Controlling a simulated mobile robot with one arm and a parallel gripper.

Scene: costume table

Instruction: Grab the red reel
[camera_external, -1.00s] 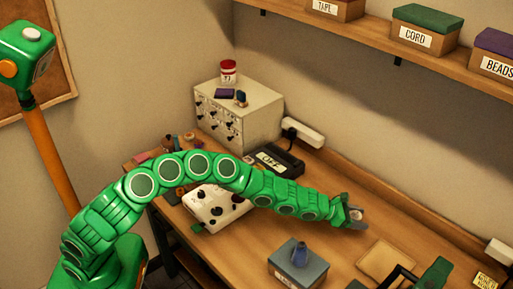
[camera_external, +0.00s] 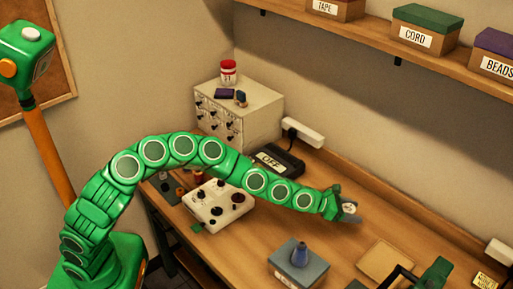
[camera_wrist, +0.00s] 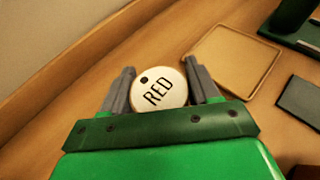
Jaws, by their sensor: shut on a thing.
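The red reel (camera_wrist: 158,88) shows in the wrist view as a round pale disc marked RED, with a small dark hole near its rim. It sits between the two grey fingers of my gripper (camera_wrist: 160,85), which is shut on it. In the external view, my gripper (camera_external: 348,209) is over the right half of the workbench, with the pale face of the reel (camera_external: 349,208) just visible between the fingers. The reel's sides are mostly hidden. I cannot tell clearly how far it is above the wood.
An empty tan tray (camera_wrist: 236,60) lies to the right on the workbench (camera_external: 325,236). A grey-blue box (camera_external: 298,266) with a blue cone on it stands at the front. A white control box (camera_external: 218,204) and a black OFF device (camera_external: 277,160) are left.

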